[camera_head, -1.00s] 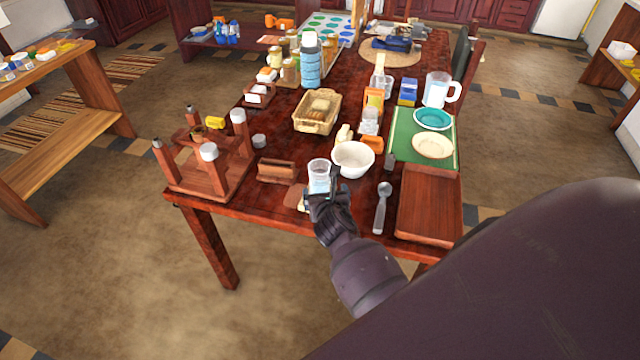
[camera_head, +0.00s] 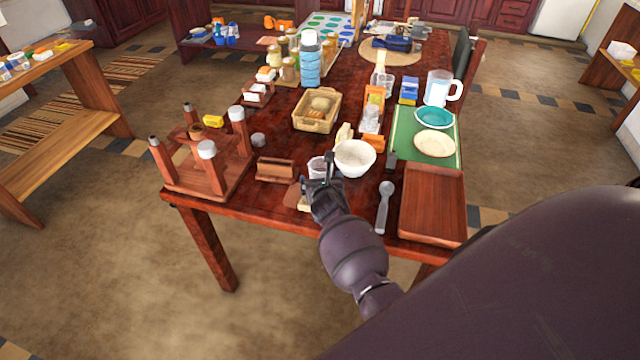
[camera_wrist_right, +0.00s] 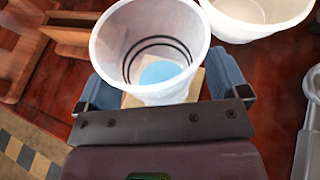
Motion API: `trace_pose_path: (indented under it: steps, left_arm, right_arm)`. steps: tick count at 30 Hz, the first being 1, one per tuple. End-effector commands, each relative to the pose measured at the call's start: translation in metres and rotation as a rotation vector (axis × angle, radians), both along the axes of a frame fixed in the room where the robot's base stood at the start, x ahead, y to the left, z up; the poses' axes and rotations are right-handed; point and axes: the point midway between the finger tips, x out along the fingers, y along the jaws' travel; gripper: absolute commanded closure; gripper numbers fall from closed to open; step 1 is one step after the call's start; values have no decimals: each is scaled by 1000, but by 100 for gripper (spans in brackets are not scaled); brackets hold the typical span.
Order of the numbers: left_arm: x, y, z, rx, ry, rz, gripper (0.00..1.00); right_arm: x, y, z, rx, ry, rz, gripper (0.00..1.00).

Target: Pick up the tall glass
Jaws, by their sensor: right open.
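The tall glass (camera_head: 317,167) is clear, with a blue patch at its bottom, and stands near the front edge of the table, left of a white bowl (camera_head: 355,158). In the right wrist view the glass (camera_wrist_right: 150,50) is upright, seen from above, with its wide mouth facing the camera. My right gripper (camera_head: 320,187) is at the near side of the glass and hides its lower part in the head view. In the wrist view the blue fingers of my right gripper (camera_wrist_right: 165,82) are apart, one on each side of the glass. My left gripper is not in view.
A small wooden box (camera_head: 276,168) is left of the glass. A grey spoon (camera_head: 384,207) and a wooden tray (camera_head: 431,204) lie to the right. A wooden rack (camera_head: 205,172) stands at the left table corner. The bowl is close behind the glass.

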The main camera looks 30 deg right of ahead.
Motion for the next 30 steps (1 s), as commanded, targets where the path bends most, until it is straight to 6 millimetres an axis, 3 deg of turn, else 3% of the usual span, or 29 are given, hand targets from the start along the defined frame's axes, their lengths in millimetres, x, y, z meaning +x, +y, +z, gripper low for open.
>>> trace_pose_path:
  steps: [5,16,25,30]
  left_arm:
    - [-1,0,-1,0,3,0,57]
    - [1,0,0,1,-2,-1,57]
    - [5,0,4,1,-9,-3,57]
    - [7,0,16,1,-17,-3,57]
  right_arm:
    - [0,0,1,0,0,0,7]
    - [0,0,0,0,0,0,63]
    - [0,-1,5,-1,-3,0,63]
    - [0,-2,28,-5,-5,0,63]
